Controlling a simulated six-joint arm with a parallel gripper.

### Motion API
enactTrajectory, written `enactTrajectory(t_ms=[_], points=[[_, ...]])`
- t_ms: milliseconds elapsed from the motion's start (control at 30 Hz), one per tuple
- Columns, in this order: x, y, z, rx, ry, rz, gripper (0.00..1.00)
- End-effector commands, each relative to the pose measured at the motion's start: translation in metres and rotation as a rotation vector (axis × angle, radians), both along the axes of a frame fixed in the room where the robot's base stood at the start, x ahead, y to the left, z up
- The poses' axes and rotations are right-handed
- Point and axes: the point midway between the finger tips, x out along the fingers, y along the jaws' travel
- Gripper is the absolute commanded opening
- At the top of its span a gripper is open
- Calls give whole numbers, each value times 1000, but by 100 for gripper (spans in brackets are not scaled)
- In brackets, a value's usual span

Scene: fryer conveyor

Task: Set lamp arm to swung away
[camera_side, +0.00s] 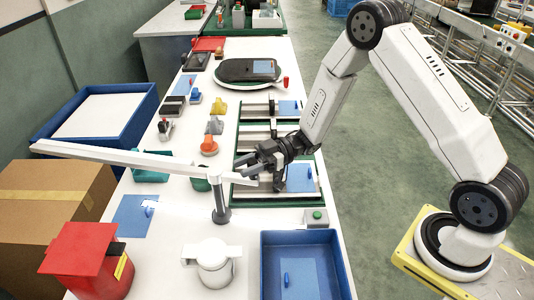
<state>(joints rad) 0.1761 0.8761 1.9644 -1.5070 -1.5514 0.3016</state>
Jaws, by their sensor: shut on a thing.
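The lamp arm (120,156) is a long white bar. It sits across a short grey post (221,204) on the white table. My gripper (251,172) is dark and comes in from the right. It is shut on the short right end of the lamp arm, just right of the post. The fingers partly hide the exact contact.
A blue tray (147,108) and a cardboard box (32,205) stand at the left. A red bin (80,255), a white pot (214,270) and a blue bin (340,270) are in front. Green-edged rail fixtures (242,203) lie under my gripper.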

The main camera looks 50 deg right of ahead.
Motion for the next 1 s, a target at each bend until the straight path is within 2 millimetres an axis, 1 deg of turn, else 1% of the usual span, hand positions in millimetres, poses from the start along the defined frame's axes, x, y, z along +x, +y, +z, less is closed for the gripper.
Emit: enactTrajectory(t_ms=[33, 100, 300, 800, 833, 867, 900, 933, 1000], points=[[3, -5, 0, -2, -3, -9, 0], [5, -8, 0, -2, -3, -11, 0], [9, -14, 0, -1, -2, -12, 0], [10, -15, 1, -1, -3, -12, 0], [10, -15, 1, -1, -3, -12, 44], [10, -15, 1, -1, -3, -12, 53], [10, -15, 1, -1, -3, -12, 66], [10, -15, 1, -1, -3, -11, 75], [10, -15, 1, -1, -3, -10, 76]])
